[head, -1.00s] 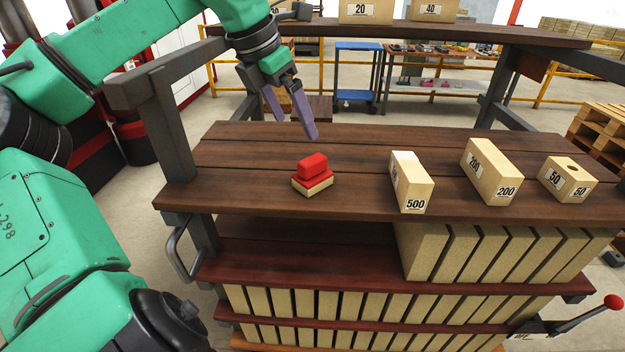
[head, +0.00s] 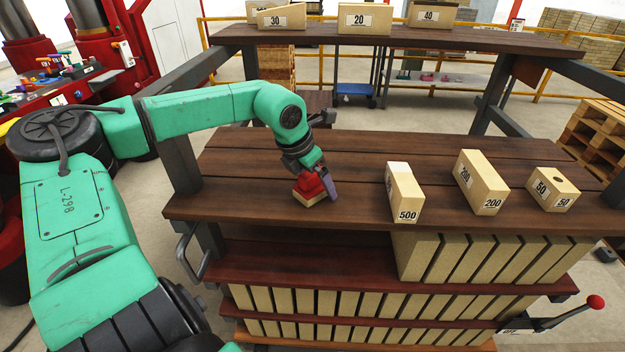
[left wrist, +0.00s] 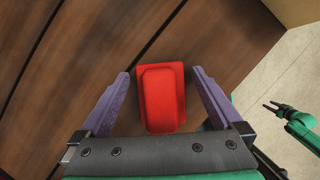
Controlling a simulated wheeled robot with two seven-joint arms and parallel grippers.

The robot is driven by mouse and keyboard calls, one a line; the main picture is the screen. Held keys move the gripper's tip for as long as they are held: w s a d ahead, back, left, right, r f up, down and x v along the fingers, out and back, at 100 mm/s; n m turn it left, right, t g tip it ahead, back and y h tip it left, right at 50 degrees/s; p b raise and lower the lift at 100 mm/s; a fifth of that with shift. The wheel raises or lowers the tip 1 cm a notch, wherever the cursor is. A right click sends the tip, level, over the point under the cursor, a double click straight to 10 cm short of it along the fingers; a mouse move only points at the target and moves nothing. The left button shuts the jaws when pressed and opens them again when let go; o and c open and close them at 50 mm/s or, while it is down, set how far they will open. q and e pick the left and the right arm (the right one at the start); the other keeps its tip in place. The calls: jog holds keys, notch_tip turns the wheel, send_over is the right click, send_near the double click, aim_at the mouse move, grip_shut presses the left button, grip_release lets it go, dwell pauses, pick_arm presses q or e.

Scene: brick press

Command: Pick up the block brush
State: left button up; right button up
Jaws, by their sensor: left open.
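The block brush (head: 308,187), red on top with a pale underside, lies on the dark wooden table top near its left front part. My left gripper (head: 322,182) is right at it and partly hides it in the head view. In the left wrist view the brush's red top (left wrist: 162,98) sits between the two open purple fingers (left wrist: 160,100) of my left gripper. A gap shows on each side of the brush there. My right gripper (left wrist: 272,104) seems to be the small dark jaw at the right edge of the left wrist view, too small to read.
Pale blocks marked 500 (head: 404,193), 200 (head: 482,184) and 50 (head: 553,190) stand to the right on the table (head: 350,150). An upper shelf (head: 400,38) with more blocks spans the back. The table between the brush and the 500 block is clear.

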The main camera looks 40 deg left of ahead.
pick_arm(q)
jog(key=c, duration=0.4)
jog(key=shift+r, duration=0.1)
grip_shut()
jog(key=shift+r, duration=0.25)
notch_tip(320, 180, up, 8)
jog(key=b, duration=0.3)
jog(key=shift+r, duration=0.1)
notch_tip(320, 180, up, 11)
jog(key=shift+r, duration=0.15)
